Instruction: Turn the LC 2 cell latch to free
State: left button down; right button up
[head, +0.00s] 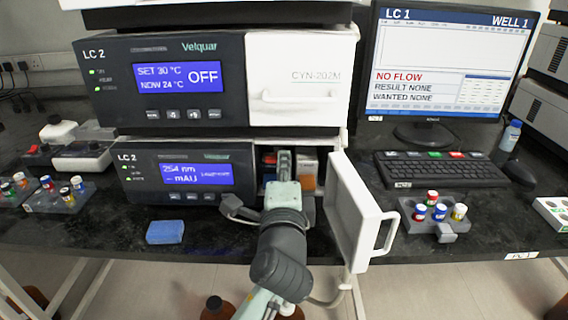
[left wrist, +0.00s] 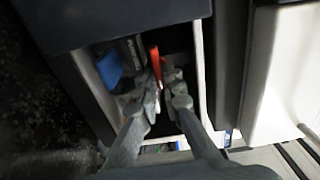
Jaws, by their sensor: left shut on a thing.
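The lower LC 2 unit (head: 185,172) has its white door (head: 352,215) swung open to the right, showing a small compartment. My left gripper (head: 284,160) reaches into this opening. In the left wrist view, my left gripper (left wrist: 162,88) has its fingers closed on an orange-red lever (left wrist: 155,58), which looks like the cell latch. The lever stands beside a dark block with a label (left wrist: 132,56). The fingers hide the lever's lower part, and its setting cannot be read. My right gripper is not in view.
The upper LC 2 unit (head: 178,78) has its white door (head: 300,85) shut. A blue block (head: 165,232) lies on the dark bench at left. A rack of capped vials (head: 437,215), a keyboard (head: 440,168) and a monitor (head: 430,70) stand at right.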

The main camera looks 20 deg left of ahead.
pick_arm(q)
jog(key=shift+r, duration=0.15)
jog(key=c, duration=1.7)
grip_release()
jog(key=shift+w, duration=0.1)
jog(key=v, duration=1.2)
